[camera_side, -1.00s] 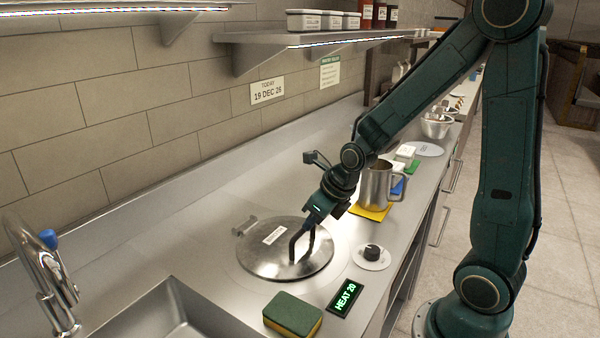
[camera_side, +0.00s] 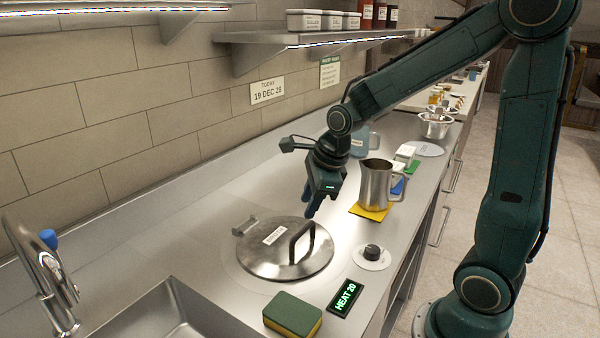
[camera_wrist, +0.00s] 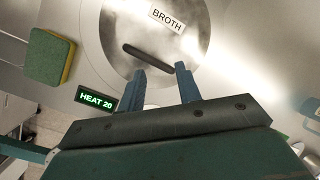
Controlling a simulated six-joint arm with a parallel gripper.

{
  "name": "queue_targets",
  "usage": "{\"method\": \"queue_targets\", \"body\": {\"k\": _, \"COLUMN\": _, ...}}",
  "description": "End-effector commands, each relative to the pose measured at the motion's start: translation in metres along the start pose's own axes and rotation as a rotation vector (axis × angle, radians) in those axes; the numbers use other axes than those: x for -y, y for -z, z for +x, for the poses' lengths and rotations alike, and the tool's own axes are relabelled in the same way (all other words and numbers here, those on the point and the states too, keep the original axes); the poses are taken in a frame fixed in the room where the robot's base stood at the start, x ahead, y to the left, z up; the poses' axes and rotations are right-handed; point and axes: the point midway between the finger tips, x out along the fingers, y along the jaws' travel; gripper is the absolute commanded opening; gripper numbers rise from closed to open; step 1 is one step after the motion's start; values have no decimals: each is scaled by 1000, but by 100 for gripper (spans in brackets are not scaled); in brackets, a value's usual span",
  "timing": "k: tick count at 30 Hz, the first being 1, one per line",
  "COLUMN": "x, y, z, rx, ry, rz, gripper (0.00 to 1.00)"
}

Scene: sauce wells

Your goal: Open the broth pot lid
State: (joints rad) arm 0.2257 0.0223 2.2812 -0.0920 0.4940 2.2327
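The broth pot lid (camera_side: 272,262) is a round steel disc lying flat and shut in the counter, with a hinge at its far left edge. Its black arched handle (camera_side: 301,242) stands upright near the right side. My gripper (camera_side: 311,206) hangs above and behind the lid, apart from the handle. In the wrist view, the two blue fingers (camera_wrist: 163,88) are spread with nothing between them. The lid, with its BROTH label (camera_wrist: 167,20), shows beyond them, and the handle (camera_wrist: 148,60) lies just past the fingertips in the picture.
A HEAT 20 display (camera_side: 345,298), a black knob (camera_side: 372,252) and a green-yellow sponge (camera_side: 293,315) lie near the front edge. A steel pitcher (camera_side: 376,186) stands on a yellow mat to the right. A sink (camera_side: 170,312) and tap (camera_side: 45,275) are at the left.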

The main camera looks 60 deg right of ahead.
Motion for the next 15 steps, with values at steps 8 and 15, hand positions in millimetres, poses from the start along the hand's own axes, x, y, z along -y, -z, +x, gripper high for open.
{"method": "queue_targets", "body": {"k": 8, "x": 5, "y": -8, "z": -38, "rx": -47, "ry": -61, "rz": -413, "gripper": 34}}
{"method": "queue_targets", "body": {"k": 15, "x": 4, "y": -11, "z": -68, "rx": -67, "ry": -123, "rz": -711, "gripper": 34}}
